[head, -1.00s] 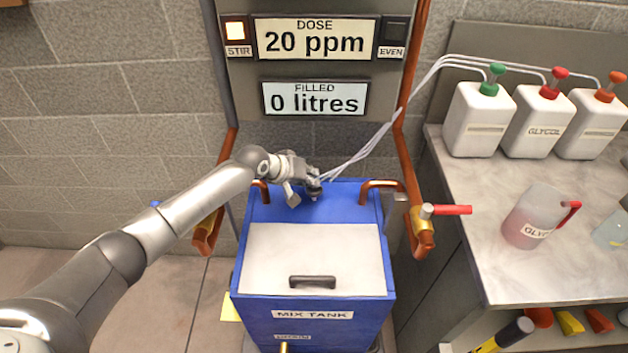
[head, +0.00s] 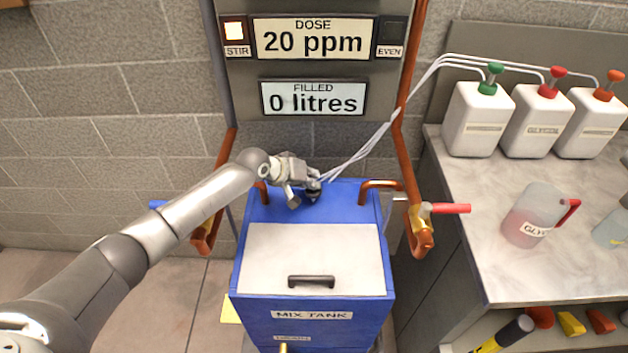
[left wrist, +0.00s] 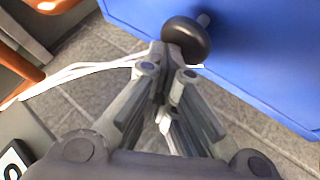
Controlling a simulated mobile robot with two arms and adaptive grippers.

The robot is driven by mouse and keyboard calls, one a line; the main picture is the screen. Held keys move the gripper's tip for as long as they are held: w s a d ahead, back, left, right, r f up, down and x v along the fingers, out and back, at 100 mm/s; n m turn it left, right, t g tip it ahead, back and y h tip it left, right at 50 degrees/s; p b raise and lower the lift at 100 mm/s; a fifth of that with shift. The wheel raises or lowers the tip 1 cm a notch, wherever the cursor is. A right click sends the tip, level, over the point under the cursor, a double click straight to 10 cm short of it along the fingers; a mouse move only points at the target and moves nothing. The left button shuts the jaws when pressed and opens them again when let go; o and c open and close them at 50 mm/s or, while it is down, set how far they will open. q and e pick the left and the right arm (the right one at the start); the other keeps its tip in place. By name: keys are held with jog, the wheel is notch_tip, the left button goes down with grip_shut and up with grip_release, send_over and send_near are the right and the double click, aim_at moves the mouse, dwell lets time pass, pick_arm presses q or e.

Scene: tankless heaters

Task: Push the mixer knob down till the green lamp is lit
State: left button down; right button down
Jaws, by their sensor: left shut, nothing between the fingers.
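The black round mixer knob (left wrist: 187,40) stands on a thin shaft at the back of the blue mix tank (head: 262,209). In the head view the knob (head: 313,197) is partly hidden by my left gripper (head: 308,187). My left gripper is shut and empty, its fingertips right at the knob. In the left wrist view the fingertips (left wrist: 165,60) overlap the knob's edge; I cannot tell whether they touch it. The EVEN lamp (head: 394,30) is dark; no green light shows. The STIR lamp (head: 235,30) glows warm white. My right gripper is not in view.
The tank has a pale lid (head: 312,250) with a dark handle. Copper pipes flank it, with a red-handled valve (head: 447,209) at right. Thin white tubes (head: 370,145) run close to my gripper. Several jugs stand on the right counter (head: 480,205).

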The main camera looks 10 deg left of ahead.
pick_arm(q)
jog(key=shift+s+f+b, duration=0.2)
jog(key=shift+f, duration=0.35)
jog(key=shift+s+f+b, duration=0.15)
jog(key=shift+s+f, duration=0.05)
jog(key=shift+f, duration=0.35)
jog(key=shift+r, duration=0.15)
jog(key=shift+w+a+r+p, duration=0.25)
jog(key=shift+r+p, duration=0.4)
jog(key=shift+p, duration=0.15)
jog(key=shift+w+a+r+p, duration=0.2)
jog(key=shift+a+r+p, duration=0.25)
jog(key=shift+r+p, duration=0.3)
jog(key=shift+w+d+r+p, duration=0.1)
jog(key=shift+r+p, duration=0.95)
jog(key=shift+r, duration=0.45)
notch_tip(320, 180, up, 5)
jog(key=p, duration=0.5)
